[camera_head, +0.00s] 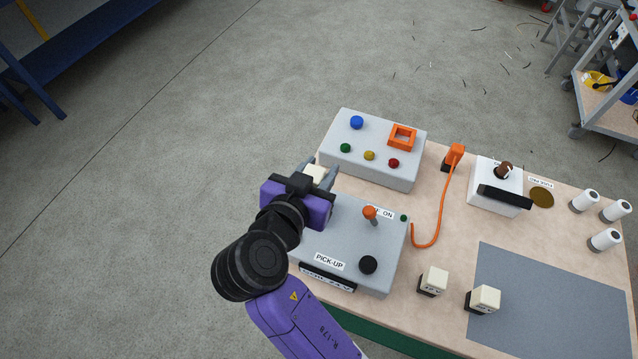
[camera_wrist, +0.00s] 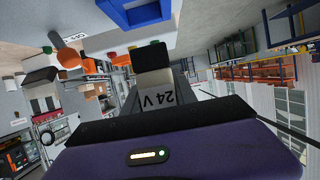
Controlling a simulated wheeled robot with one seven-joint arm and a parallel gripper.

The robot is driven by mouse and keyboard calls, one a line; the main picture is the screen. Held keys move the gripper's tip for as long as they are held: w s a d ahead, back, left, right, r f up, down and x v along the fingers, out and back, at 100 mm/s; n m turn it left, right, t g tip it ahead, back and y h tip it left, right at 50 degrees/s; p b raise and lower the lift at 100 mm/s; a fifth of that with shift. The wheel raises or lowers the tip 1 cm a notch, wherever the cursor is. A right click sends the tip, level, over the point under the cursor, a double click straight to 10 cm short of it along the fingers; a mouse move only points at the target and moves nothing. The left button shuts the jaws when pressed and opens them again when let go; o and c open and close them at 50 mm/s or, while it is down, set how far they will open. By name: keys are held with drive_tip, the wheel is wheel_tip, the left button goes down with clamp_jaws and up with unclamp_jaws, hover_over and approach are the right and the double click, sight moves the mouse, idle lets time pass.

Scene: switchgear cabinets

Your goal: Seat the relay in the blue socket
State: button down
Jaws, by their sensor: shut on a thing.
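The blue socket (camera_wrist: 135,12) is a square blue frame at the top of the wrist view, apart from the relay. In the head view I cannot see the blue socket; my gripper and arm cover part of the front box.
The rear box (camera_head: 370,165) carries an orange square socket (camera_head: 403,136) and several buttons. An orange-tipped lever (camera_head: 370,213) and black knob (camera_head: 368,265) stand on the front box. An orange cable (camera_head: 437,215) crosses the table.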

drive_tip(key=shift+f, duration=2.9)
drive_tip(key=shift+f, duration=0.2)
drive_tip(key=c, duration=1)
unclamp_jaws()
drive_tip(key=shift+r, duration=0.1)
drive_tip(key=shift+s+r+p, duration=0.1)
drive_tip(key=shift+r+p, duration=0.05)
drive_tip(key=shift+p, duration=0.15)
drive_tip(key=b+v, duration=0.2)
drive_tip(key=v, duration=1)
